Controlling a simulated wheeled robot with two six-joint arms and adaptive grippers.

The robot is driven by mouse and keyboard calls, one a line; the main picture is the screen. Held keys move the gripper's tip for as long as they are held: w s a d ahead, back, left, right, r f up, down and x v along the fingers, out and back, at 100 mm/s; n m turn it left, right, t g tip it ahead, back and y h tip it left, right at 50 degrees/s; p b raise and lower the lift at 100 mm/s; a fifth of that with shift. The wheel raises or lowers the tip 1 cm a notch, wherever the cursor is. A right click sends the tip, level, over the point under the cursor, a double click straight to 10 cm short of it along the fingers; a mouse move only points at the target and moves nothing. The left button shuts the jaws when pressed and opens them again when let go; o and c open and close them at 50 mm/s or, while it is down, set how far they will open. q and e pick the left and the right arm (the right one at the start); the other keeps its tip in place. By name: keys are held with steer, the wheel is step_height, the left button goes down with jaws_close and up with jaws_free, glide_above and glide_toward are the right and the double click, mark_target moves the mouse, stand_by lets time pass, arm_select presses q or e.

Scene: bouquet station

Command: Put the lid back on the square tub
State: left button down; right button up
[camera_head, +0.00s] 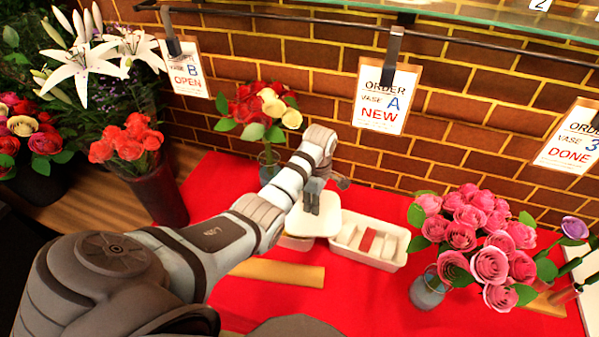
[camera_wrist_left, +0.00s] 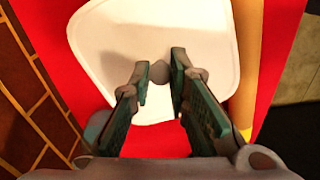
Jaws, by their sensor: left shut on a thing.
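The white square lid (camera_head: 327,225) has rounded corners and a small grey knob (camera_wrist_left: 158,72) at its middle. My left gripper (camera_head: 312,207) points down over the lid. In the left wrist view the fingertips (camera_wrist_left: 159,88) are at the knob, and the gripper is shut on it. The square tub (camera_head: 295,243) shows only as a pale side below the lid's left front edge; the lid hides the rest. I cannot tell whether the lid rests fully on the tub. My right gripper is not in view.
A white tray (camera_head: 343,246) with red and white pieces stands close to the lid's right. A tan roll (camera_head: 278,273) lies in front. A vase of pink roses (camera_head: 428,291) stands right, and a glass vase (camera_head: 269,160) with red and yellow roses behind. Red cloth (camera_head: 350,293) is clear in front.

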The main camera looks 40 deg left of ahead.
arm_select(q)
steer(key=a+n, duration=0.1)
steer(key=a+r+n, duration=0.1)
steer(key=a, duration=0.3)
steer(key=shift+s+a+r+n, duration=0.1)
steer(key=shift+s+r+n, duration=0.15)
steer(key=shift+s+n, duration=0.15)
steer(key=shift+s+a+r+t, duration=0.1)
steer(key=shift+s+a+t, duration=0.2)
steer(key=shift+s, duration=0.3)
steer(key=f+b, duration=0.1)
steer(key=b, duration=0.1)
steer(key=f+b, duration=0.2)
steer(key=w+f+b, duration=0.1)
steer(key=f, duration=0.1)
steer(key=shift+f+b, duration=0.1)
steer(key=shift+b, duration=0.3)
steer(key=shift+s+f, duration=0.15)
steer(key=shift+f, duration=0.15)
steer(key=shift+s+d+f, duration=0.1)
steer(key=shift+f, duration=0.2)
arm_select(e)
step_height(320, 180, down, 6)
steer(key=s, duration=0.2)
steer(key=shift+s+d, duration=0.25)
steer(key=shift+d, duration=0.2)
arm_select(q)
steer(key=shift+r, duration=0.1)
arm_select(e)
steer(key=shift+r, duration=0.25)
